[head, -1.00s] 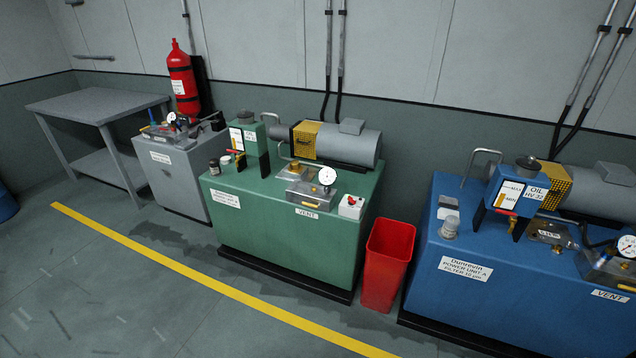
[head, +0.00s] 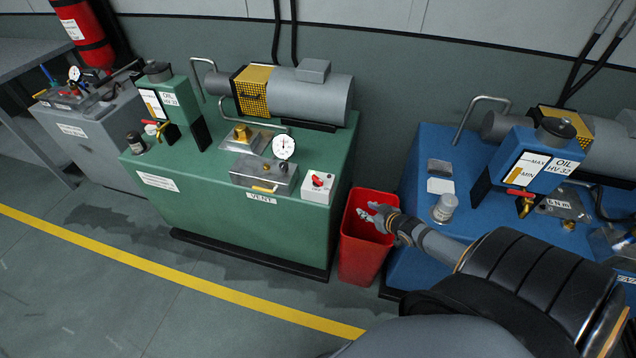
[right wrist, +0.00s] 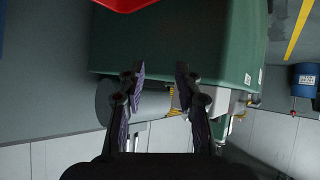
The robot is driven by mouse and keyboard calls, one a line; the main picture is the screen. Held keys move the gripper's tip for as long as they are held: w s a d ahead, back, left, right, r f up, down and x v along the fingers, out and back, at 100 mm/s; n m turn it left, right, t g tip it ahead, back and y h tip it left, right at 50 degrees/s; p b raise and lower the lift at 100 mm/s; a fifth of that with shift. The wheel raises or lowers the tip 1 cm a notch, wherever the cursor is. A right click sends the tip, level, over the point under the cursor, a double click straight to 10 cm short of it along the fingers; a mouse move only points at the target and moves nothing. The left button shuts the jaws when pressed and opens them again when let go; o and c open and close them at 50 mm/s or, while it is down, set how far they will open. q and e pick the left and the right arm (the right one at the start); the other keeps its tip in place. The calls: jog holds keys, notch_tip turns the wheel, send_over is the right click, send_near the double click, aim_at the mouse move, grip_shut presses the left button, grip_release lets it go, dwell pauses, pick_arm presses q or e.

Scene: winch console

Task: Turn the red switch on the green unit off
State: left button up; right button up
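The green unit (head: 245,225) stands left of centre in the head view. A small white box (head: 316,195) sits at its right front corner and bears the red switch (head: 318,181). The switch's exact setting is too small to tell. My right gripper (head: 368,217) is over the red bin, to the right of the white box and apart from it. In the right wrist view my right gripper (right wrist: 160,74) has its fingers apart with nothing between them, and the green unit (right wrist: 180,40) appears upside down behind. My left gripper is not in view.
A red bin (head: 358,262) stands between the green unit and the blue unit (head: 412,215). A gauge (head: 283,147) and valve block are left of the switch box. A motor (head: 310,97) lies behind. The floor in front is clear, with a yellow line (head: 215,288).

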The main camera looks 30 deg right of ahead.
aim_at(318, 178)
jog(key=w+a+r+n+t+y+b, duration=0.15)
jog(key=w+a+r+y, duration=0.35)
jog(key=a+r, duration=0.55)
jog(key=shift+t+h, duration=0.45)
jog(key=shift+h, duration=0.15)
jog(key=w+b, duration=0.2)
jog(key=w+f+b, duration=0.1)
jog(key=w+b, duration=0.1)
jog(key=b, duration=0.1)
jog(key=w+b, duration=0.2)
jog(key=shift+w+d+f+b, duration=0.1)
jog(key=shift+d+f+b, duration=0.1)
jog(key=shift+d+b, duration=0.2)
jog(key=x, duration=0.1)
jog(key=b+x, duration=0.1)
jog(key=x, duration=0.1)
jog(key=shift+w+r+b, duration=0.2)
jog(key=shift+w+b, duration=0.15)
jog(key=shift+w, duration=0.1)
jog(key=shift+w+a+f+n, duration=0.15)
jog(key=shift+w+n, duration=0.1)
jog(key=shift+w, duration=0.2)
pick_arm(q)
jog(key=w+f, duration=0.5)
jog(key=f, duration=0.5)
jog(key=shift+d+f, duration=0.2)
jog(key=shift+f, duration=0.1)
pick_arm(e)
grip_shut()
